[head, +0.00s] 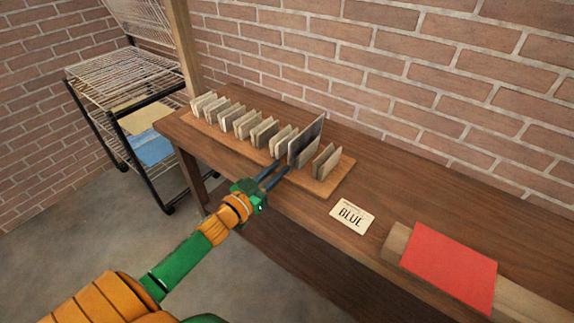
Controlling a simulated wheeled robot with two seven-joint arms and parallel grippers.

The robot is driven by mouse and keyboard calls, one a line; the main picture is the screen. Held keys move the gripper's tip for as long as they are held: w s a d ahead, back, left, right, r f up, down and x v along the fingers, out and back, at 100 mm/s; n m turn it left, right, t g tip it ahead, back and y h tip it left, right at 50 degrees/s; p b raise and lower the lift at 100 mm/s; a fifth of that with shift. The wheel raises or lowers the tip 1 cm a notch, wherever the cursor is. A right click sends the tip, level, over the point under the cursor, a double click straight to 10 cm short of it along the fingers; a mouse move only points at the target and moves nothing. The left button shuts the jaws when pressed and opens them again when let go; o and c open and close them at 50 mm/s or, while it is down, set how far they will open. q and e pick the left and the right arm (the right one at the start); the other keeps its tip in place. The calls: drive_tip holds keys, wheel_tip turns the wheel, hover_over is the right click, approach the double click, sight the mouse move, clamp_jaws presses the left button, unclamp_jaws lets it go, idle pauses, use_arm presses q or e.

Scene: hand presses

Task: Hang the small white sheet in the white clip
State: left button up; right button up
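I cannot make out a small white sheet or a white clip in this view. My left gripper (282,167) reaches in over the front edge of the wooden table (400,185). Its two dark fingers are apart, with a gap between them. The tips are close to the lower near edge of a dark upright plate (306,140), which stands among pale slotted blocks. I cannot tell whether the fingers touch it. My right gripper is out of view.
Several pale upright blocks (240,121) stand in a row on a wooden board (328,186). A card reading BLUE (352,216) and a red sheet (450,266) on a wooden base lie to the right. A wire rack cart (125,75) holds a tan sheet and a blue sheet (153,149).

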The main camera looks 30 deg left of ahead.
sight(300, 141)
use_arm(q)
drive_tip(key=w, duration=0.4)
drive_tip(key=shift+f+b, duration=0.2)
drive_tip(key=shift+b, duration=0.15)
drive_tip(key=shift+w+d+r, duration=0.1)
drive_tip(key=shift+w, duration=0.2)
drive_tip(key=shift+c, duration=0.5)
clamp_jaws()
